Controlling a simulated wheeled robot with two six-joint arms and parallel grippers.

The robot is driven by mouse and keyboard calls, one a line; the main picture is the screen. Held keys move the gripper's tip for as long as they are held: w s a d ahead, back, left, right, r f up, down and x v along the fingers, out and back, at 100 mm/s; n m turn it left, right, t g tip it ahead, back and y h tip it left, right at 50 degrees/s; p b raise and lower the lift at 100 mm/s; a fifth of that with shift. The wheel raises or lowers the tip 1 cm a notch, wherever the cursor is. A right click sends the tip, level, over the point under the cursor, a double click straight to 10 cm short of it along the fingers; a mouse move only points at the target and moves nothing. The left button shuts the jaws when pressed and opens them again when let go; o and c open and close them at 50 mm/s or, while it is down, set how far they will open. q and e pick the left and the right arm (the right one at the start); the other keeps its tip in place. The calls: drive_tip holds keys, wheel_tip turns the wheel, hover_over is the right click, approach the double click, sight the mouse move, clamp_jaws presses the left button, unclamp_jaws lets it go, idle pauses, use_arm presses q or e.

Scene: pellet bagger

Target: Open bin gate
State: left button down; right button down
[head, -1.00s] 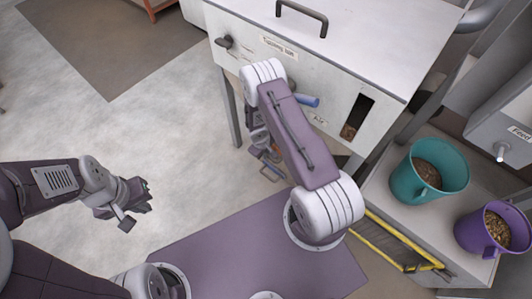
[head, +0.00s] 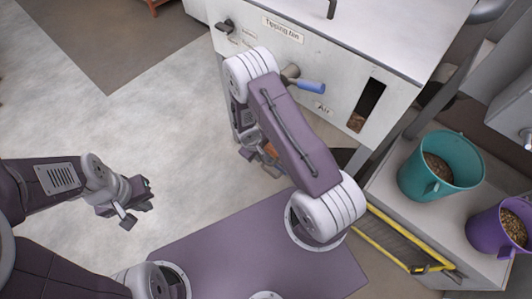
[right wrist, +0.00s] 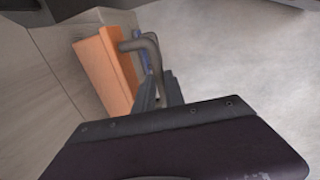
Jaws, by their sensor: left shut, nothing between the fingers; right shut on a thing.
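The tipping bin (head: 300,62) is a white cabinet at the top of the head view. An orange plate (right wrist: 106,70), probably its gate, stands upright beside a wall in the right wrist view. A grey bent handle (right wrist: 150,55) stands out from it. My right gripper (right wrist: 160,90) is shut on this handle. In the head view my right arm mostly hides the gripper, and only a little orange shows beside it. My left gripper (head: 132,205) is shut and empty, over the floor at the left, far from the bin.
A blue-handled valve (head: 310,86) sticks out of the bin front beside my right arm. A teal bucket (head: 440,170) and a purple bucket (head: 500,225) of pellets stand at the right. A yellow-edged frame (head: 400,250) lies near them. The floor at left is clear.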

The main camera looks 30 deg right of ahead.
use_arm(q)
drive_tip(key=shift+f, duration=0.7)
use_arm(e)
drive_tip(key=shift+s+a, duration=0.2)
drive_tip(key=shift+a, duration=0.3)
drive_tip(key=shift+s+a, duration=0.2)
drive_tip(key=shift+a, duration=0.3)
drive_tip(key=c, duration=1.4)
unclamp_jaws()
